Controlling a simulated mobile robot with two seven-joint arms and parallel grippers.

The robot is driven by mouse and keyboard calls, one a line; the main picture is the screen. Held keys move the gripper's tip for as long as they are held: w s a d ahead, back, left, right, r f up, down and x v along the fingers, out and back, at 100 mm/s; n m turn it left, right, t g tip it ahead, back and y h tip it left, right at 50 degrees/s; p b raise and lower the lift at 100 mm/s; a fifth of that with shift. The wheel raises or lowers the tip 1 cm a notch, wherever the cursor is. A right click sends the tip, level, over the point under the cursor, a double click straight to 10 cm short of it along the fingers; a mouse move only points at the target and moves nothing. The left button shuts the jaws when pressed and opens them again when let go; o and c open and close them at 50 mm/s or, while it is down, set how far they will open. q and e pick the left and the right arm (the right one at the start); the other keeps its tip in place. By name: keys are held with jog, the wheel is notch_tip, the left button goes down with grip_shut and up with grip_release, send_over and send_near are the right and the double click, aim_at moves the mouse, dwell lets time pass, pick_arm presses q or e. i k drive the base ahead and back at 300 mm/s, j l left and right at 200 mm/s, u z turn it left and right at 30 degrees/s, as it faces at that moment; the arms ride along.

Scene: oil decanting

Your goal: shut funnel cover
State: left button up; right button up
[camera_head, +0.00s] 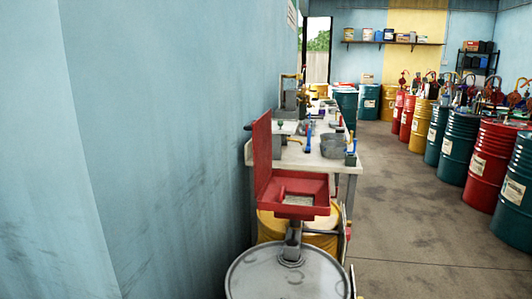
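A red square funnel (318,186) stands on a grey drum (263,282) at the bottom middle of the head view. Its red cover (263,155) is open, standing upright at the funnel's left side, close to the blue wall. The grey mesh inside the funnel (297,200) shows. Neither of my grippers is in view.
A workbench (345,165) with tools and containers stands just behind the funnel. A yellow drum (322,242) is under it. The blue wall (150,150) fills the left. A row of coloured drums (490,160) lines the right, with clear floor (410,220) between.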

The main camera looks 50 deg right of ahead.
aim_at(261, 129)
jog(key=i+j+z, duration=0.15)
jog(key=z, duration=0.25)
jog(key=i+j+z, duration=0.15)
jog(key=j+z, duration=0.25)
jog(key=i+j+z, duration=0.1)
jog(key=z, duration=0.3)
jog(key=j+z, duration=0.85)
jog(key=j, duration=0.2)
jog(key=j+z, duration=0.45)
jog(key=j, duration=0.2)
